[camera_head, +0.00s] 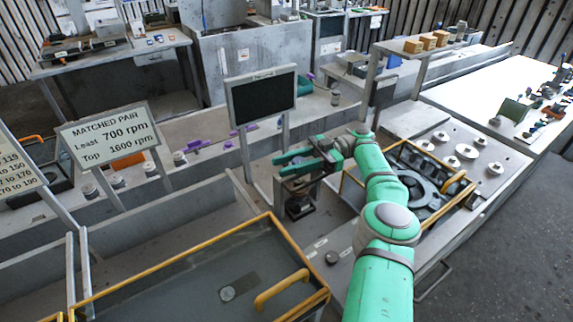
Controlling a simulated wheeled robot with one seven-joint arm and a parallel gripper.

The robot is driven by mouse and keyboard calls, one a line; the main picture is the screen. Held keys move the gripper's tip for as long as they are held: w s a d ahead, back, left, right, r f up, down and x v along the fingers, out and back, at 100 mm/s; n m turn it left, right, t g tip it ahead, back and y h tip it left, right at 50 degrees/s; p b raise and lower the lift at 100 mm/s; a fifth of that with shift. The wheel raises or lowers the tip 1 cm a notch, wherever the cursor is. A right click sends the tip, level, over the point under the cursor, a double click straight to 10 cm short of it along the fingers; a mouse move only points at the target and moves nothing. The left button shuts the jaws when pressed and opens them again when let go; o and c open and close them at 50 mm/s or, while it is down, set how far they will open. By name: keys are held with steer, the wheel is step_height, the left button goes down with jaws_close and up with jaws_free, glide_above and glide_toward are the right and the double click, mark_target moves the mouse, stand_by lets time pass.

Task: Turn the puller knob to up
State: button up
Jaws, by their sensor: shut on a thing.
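The puller (299,204) is a small dark device with a grey frame. The fingers are closed on the puller knob there. The knob is too small and too covered by the fingers to show which way it points.
A yellow-rimmed tray (180,262) lies at the front left. Another yellow-edged bin with a round dark housing (425,190) is right of my arm. A black screen (263,97) stands close behind the gripper. A speed sign (108,132) stands at left.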

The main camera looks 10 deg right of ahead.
steer(key=shift+s+a+r, duration=0.1)
steer(key=o, duration=1.1)
steer(key=shift+c, duration=0.2)
step_height(320, 180, up, 3)
steer(key=shift+s+r, duration=0.1)
steer(key=s+a+r, duration=0.2)
steer(key=s+r, duration=0.7)
steer(key=s, duration=0.4)
steer(key=shift+s+r, duration=0.35)
steer(key=shift+s, duration=0.05)
